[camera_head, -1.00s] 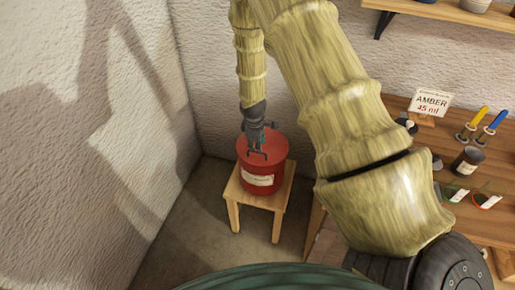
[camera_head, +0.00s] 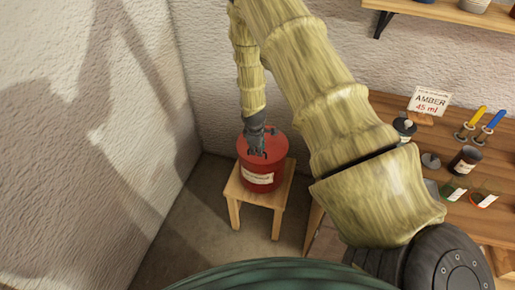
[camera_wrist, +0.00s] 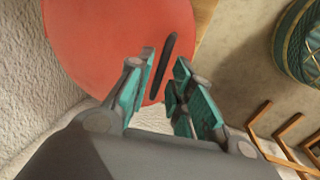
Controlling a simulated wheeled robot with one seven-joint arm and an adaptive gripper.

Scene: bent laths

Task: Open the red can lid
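The red can (camera_head: 259,178) stands upright on a small wooden stool in the corner, with a pale label on its front. Its round red lid (camera_wrist: 95,45) lies flat on top and looks shut. A dark bar-shaped handle (camera_wrist: 165,62) shows on the lid in the wrist view. My gripper (camera_head: 257,153) points down at the lid from above. In the wrist view my gripper (camera_wrist: 165,72) is open, with its teal-padded fingers on either side of the handle. I cannot tell whether they touch it.
The stool (camera_head: 280,195) stands near two rough white walls. To the right is a wooden bench (camera_head: 390,106) with jars, a dark cup (camera_head: 465,160), blue and yellow handled tools and an "AMBER 45 ml" sign (camera_head: 430,101). A wall shelf (camera_head: 450,12) is above. Floor left of the stool is clear.

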